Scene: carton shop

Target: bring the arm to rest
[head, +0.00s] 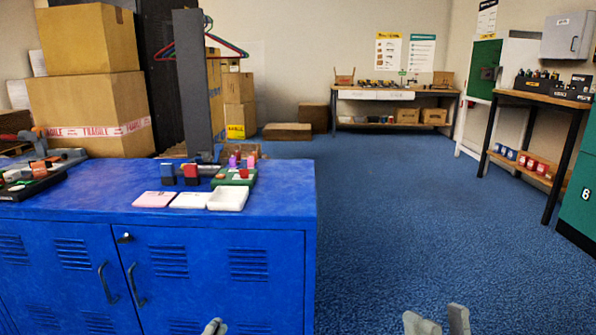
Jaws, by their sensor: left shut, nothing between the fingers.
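My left gripper (214,327) shows only its fingertips at the bottom edge, in front of the blue cabinet's doors. Its fingertips are together, with nothing between them. My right gripper (440,322) shows at the bottom edge, right of the cabinet, over the blue carpet. Its two fingers stand apart with nothing seen between them. Neither gripper is seen touching anything. The rest of both arms is out of view.
The blue cabinet (215,262) bears a pink pad (154,199), a white tray (228,199), and small blocks. Large cartons (90,110) are stacked behind. A workbench (540,97) and teal locker (580,195) stand right. The carpet (410,230) between is clear.

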